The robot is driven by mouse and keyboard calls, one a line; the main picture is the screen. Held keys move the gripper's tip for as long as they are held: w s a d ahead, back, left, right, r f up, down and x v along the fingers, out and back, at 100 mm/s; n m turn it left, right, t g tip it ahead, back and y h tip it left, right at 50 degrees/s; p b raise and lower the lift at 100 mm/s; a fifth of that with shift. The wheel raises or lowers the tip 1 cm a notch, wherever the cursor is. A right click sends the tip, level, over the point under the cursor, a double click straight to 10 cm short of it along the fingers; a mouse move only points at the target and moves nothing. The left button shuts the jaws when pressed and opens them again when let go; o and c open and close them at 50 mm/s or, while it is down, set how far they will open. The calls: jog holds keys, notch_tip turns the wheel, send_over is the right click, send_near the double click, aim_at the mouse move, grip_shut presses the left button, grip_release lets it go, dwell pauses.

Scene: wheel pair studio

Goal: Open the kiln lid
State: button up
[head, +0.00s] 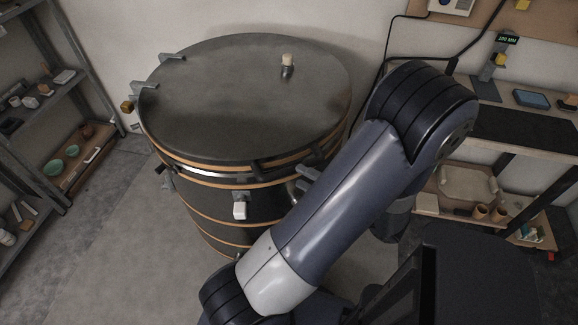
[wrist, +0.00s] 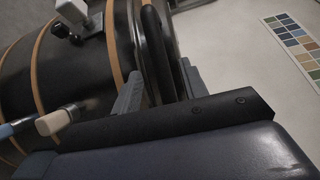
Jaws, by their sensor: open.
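The kiln (head: 215,213) is a round dark drum with tan bands. Its broad grey lid (head: 230,100) lies flat and closed on top. A dark handle bar (head: 290,158) runs along the front of the lid's rim. My gripper (head: 308,179) is at the front right of the rim, partly hidden behind my arm. In the wrist view my gripper (wrist: 160,88) is open, with one grey finger on each side of the black handle bar (wrist: 152,42). I cannot tell whether either finger touches the bar.
A pale-ended knob (head: 288,60) stands on the lid. Grey hinge brackets (head: 145,88) are at its left edge. A pale-tipped latch (head: 239,209) sticks out in front. Shelves (head: 50,105) stand at left and a bench (head: 520,125) at right. A colour chart (wrist: 295,45) hangs on the wall.

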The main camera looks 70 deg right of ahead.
aim_at(288, 170)
jog(key=shift+p+x, duration=0.35)
jog(key=shift+x, duration=2.4)
jog(key=shift+c, duration=0.4)
grip_shut()
